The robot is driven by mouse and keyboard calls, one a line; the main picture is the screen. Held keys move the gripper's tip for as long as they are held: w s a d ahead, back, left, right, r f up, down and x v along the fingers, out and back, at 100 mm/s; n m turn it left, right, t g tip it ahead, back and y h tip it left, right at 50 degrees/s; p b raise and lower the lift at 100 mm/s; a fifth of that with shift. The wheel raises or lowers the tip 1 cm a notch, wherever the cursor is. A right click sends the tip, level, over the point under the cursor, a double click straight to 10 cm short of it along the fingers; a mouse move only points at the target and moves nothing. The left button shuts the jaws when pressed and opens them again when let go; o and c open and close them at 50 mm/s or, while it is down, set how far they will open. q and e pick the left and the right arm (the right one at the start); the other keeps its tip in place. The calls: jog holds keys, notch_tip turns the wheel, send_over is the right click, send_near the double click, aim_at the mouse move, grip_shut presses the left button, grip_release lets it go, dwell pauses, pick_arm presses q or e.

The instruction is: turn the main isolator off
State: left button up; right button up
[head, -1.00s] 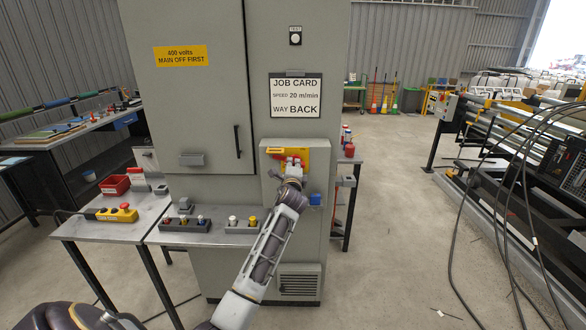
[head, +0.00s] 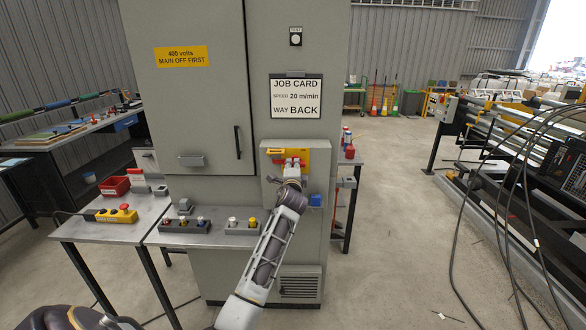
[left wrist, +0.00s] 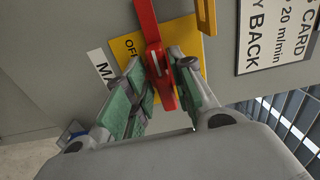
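The main isolator is a yellow plate (head: 299,154) with a red handle (left wrist: 154,30) on the grey box at the cabinet's front. In the left wrist view, the yellow plate (left wrist: 187,32) carries lettering that begins "OF", partly hidden by my finger. My left gripper (head: 292,166) is at the handle. In the left wrist view, its green-padded fingers (left wrist: 162,75) lie on both sides of the red handle and appear closed on it. In the head view the fingers hide part of the handle, so its exact angle is hard to tell. My right gripper is out of view.
A job card (head: 296,97) hangs above. Button boxes (head: 185,225) and a yellow pendant (head: 117,215) lie on the bench at left. Open floor (head: 390,240) lies to the right.

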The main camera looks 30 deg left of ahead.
pick_arm(q)
jog(key=shift+o, duration=0.8)
jog(key=shift+s, duration=0.1)
jog(key=v, duration=1.2)
jog(key=shift+a, duration=0.1)
dwell(0.5)
